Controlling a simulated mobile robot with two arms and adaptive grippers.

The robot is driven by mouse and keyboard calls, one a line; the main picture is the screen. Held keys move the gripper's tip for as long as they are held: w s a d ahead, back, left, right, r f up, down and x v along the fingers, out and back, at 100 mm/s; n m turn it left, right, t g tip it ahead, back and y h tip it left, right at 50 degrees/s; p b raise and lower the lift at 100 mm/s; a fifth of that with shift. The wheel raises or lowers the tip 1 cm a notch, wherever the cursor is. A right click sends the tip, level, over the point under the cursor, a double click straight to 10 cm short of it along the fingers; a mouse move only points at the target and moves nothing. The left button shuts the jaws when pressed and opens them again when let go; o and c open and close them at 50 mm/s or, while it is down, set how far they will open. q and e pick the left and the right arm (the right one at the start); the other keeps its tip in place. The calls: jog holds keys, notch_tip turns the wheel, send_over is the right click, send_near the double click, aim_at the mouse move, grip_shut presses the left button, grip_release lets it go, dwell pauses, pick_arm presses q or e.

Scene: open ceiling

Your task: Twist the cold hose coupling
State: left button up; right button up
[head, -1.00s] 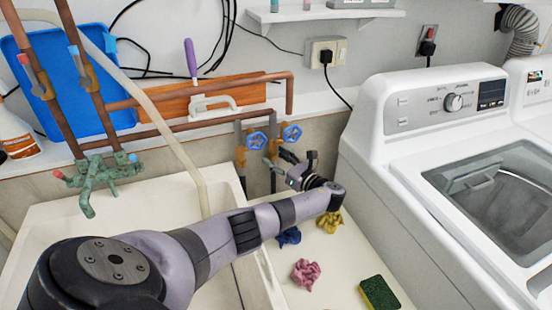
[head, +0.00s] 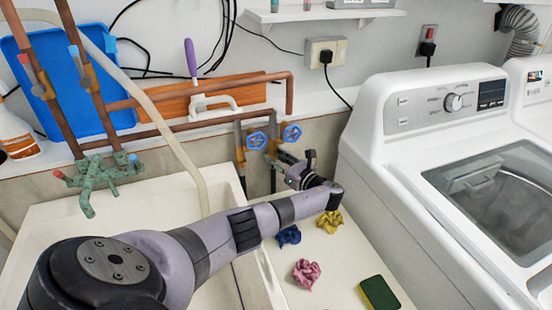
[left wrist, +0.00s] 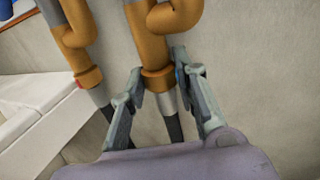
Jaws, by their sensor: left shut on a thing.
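Two brass taps with blue handwheels (head: 256,141) (head: 292,134) stand on the wall behind the counter. In the left wrist view, two brass outlets point down, each with a silver sleeve and a dark hose below. The left outlet has a red mark (left wrist: 80,84). The right one, with a bit of blue beside it, carries the cold hose coupling (left wrist: 158,78). My left gripper (left wrist: 158,74) has a finger on each side of this coupling and is shut on it. In the head view the left gripper (head: 293,172) partly hides the coupling. My right gripper is not in view.
A white washer (head: 420,100) stands to the right. A sink (head: 75,225) with a green mixer tap (head: 98,178) is to the left.

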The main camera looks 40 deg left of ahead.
pick_arm(q)
grip_shut()
jog(key=shift+r+t+p, duration=0.15)
jog(key=shift+t+p, duration=0.25)
jog(key=shift+p, duration=0.2)
jog(key=m+t+p, duration=0.1)
jog(key=p, duration=0.1)
jog(key=m+t+h+p, duration=0.1)
jog(key=t+p, duration=0.1)
jog(key=m+t+p, duration=0.1)
jog(key=p, duration=0.1)
jog(key=shift+s+a+r, duration=0.1)
jog(key=shift+s, duration=0.2)
jog(key=m+t+h+p, duration=0.1)
jog(key=m+t, duration=0.1)
jog(key=shift+t+h+p, duration=0.3)
jog(key=shift+p, duration=0.1)
jog(key=shift+f+m+t+h, duration=0.3)
jog(key=shift+m+t, duration=0.1)
jog(key=shift+t, duration=0.2)
jog(key=shift+p, duration=0.3)
jog(key=o, duration=1)
grip_release()
jog(key=shift+o, duration=0.2)
